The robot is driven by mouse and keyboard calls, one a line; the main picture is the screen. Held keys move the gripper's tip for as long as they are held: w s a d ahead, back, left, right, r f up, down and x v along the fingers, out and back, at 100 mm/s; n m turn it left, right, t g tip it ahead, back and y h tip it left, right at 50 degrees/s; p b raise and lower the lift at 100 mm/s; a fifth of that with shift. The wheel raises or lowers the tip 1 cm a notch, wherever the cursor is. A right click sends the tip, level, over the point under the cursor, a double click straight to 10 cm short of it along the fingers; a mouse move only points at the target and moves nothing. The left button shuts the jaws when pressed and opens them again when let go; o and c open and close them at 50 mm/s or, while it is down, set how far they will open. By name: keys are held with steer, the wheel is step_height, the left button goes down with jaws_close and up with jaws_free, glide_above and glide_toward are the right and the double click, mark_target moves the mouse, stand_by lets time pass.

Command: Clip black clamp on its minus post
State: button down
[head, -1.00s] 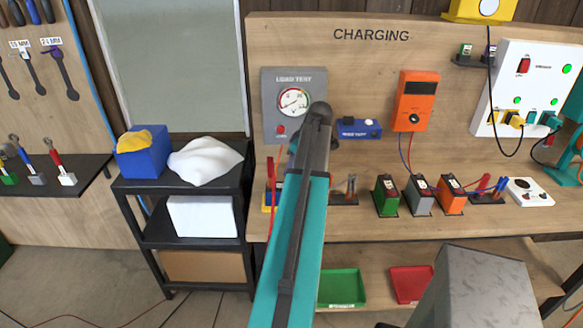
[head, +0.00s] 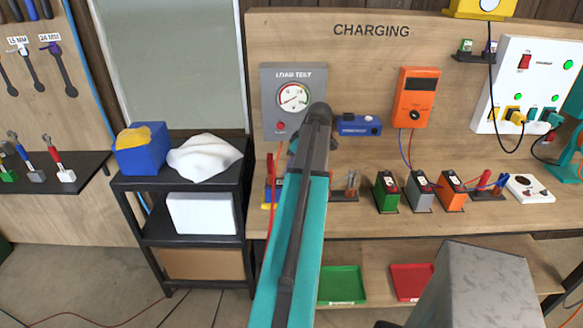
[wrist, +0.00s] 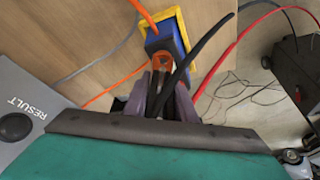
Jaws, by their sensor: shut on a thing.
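My gripper (wrist: 160,102) is in the wrist view, with purple-grey fingers shut on the black clamp (wrist: 155,92), of which only a small part shows between them. A black cable (wrist: 207,45) runs from it up and to the right. Just beyond the fingertips is a blue battery (wrist: 178,68) with a yellow rim. An orange U-shaped part lies between clamp and battery; I cannot tell whether it touches a post. The minus post is not clearly seen. In the head view my teal arm hides the gripper and clamp, and the blue and yellow battery (head: 267,197) shows only at its left edge.
The grey load test panel (head: 268,110) stands behind my arm. A red cable (wrist: 235,45) arcs right of the battery in the wrist view. Green (head: 387,193), grey (head: 419,195) and orange (head: 452,193) batteries stand further right on the bench. A black shelf cart (head: 180,238) is left.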

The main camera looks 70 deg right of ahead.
steer(key=shift+f+b, duration=0.3)
steer(key=shift+f, duration=0.25)
steer(key=c, duration=1.4)
jaws_free()
steer(key=shift+s+r, duration=0.1)
steer(key=shift+r, duration=0.05)
steer(key=shift+b+v, duration=1.9)
steer(key=shift+v, duration=4.85)
